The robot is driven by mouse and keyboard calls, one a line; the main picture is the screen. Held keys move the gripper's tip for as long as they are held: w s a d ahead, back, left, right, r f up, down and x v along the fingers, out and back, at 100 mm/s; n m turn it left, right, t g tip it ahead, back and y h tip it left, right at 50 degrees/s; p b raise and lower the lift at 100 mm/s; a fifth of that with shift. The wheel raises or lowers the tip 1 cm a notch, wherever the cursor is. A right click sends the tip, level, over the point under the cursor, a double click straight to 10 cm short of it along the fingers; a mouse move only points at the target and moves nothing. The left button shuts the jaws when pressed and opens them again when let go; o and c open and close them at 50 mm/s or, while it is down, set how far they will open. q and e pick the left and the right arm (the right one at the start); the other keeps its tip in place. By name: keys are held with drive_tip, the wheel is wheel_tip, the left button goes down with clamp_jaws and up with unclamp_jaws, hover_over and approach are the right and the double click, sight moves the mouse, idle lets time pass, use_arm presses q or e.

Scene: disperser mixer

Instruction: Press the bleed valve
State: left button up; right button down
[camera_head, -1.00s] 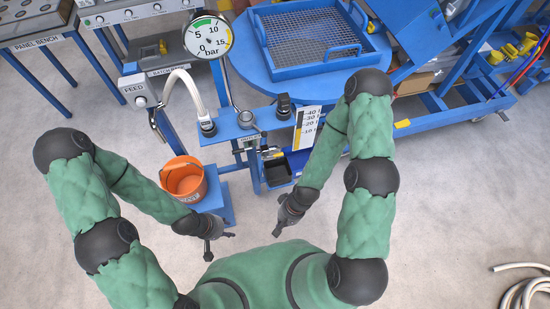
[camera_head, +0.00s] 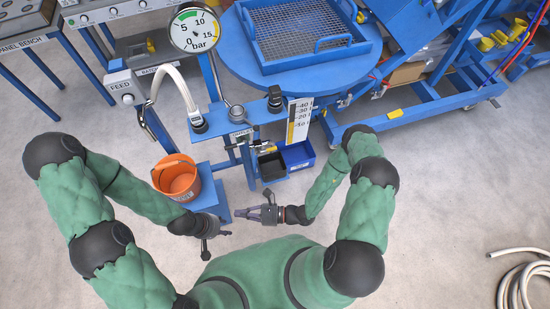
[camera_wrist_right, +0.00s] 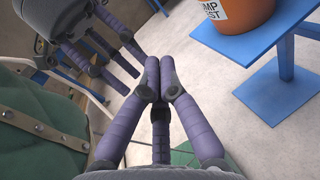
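I cannot tell for sure which fitting is the bleed valve. On the blue pump stand (camera_head: 225,119) there are a black fitting (camera_head: 275,98) at the right, a hose fitting (camera_head: 198,123) at the left and a small labelled plate (camera_head: 240,136) between them. A pressure gauge (camera_head: 195,30) stands behind. My left gripper (camera_head: 228,225) is in front of the stand, open and empty; its spread fingers also show in the wrist view (camera_wrist_right: 103,58). My right gripper (camera_head: 238,212) points left, close to the left one and apart from the stand. Its fingertips (camera_wrist_right: 153,72) look close together; the third finger is partly hidden.
An orange bucket (camera_head: 177,178) stands on a low blue shelf (camera_head: 214,194), left of the stand. Black (camera_head: 271,168) and blue (camera_head: 297,156) bins sit under it. A FEED box (camera_head: 124,86) is at left. Floor at right is clear except a coiled hose (camera_head: 522,284).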

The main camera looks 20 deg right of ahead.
sight(268, 150)
drive_tip(key=w+d+f+m+t+h, duration=0.3)
drive_tip(key=d+m+t+h, duration=0.3)
drive_tip(key=d+h, duration=0.2)
drive_tip(key=w+d+f+m+t+h, duration=0.4)
drive_tip(key=w+d+m+t+h, duration=0.1)
drive_tip(key=d, duration=0.6)
drive_tip(key=m+t+h, duration=0.1)
drive_tip(key=m+h, duration=0.1)
drive_tip(key=h, duration=0.1)
drive_tip(key=shift+w+t+h+b, duration=0.3)
drive_tip(key=shift+w+b, duration=0.05)
drive_tip(key=shift+b, duration=0.05)
drive_tip(key=shift+w+f, duration=0.1)
drive_tip(key=shift+w, duration=0.05)
drive_tip(key=w+r+b, duration=0.2)
drive_tip(key=w+r, duration=0.2)
drive_tip(key=w, duration=0.6)
drive_tip(key=shift+w+r+b, duration=0.25)
drive_tip(key=shift+b, duration=0.15)
drive_tip(key=shift+d, duration=0.1)
